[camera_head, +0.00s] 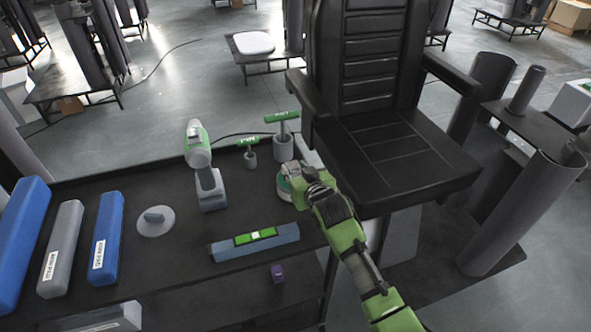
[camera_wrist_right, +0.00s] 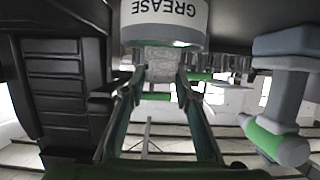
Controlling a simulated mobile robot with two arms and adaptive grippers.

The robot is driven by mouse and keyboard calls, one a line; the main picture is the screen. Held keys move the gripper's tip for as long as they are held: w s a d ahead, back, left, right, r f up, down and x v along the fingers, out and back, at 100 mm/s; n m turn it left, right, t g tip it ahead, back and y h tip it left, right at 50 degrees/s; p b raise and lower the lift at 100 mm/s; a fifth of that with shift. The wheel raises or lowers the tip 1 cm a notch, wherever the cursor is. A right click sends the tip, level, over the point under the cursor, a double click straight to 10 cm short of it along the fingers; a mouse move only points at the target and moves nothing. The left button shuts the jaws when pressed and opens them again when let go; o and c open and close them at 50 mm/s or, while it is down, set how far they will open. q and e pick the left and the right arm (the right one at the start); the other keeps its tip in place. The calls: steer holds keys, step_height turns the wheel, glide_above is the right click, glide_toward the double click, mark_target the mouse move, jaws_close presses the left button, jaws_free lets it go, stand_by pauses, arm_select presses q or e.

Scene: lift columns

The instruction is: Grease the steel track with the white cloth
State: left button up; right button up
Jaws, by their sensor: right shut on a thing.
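My right gripper (camera_head: 297,182) reaches in from the lower right of the head view, beside the drill. It is shut on a pale grey, textured piece that looks like the white cloth (camera_wrist_right: 160,57), seen between the fingers in the wrist view. A pale tin marked GREASE (camera_wrist_right: 165,20), upside down in that view, meets the cloth at its green rim; how deep the cloth sits in it I cannot tell. In the head view the tin (camera_head: 284,190) is partly hidden by the gripper. I cannot make out the steel track for certain. My left gripper is not in view.
Blue and grey bars (camera_head: 106,240) lie left. A black chair (camera_head: 390,150) blocks the back right.

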mark_target(296, 171)
steer(key=shift+f, duration=0.5)
stand_by(1.0)
steer(key=shift+r, duration=0.1)
step_height(296, 171, up, 7)
steer(key=p, duration=0.6)
steer(key=shift+p, duration=0.35)
stand_by(0.5)
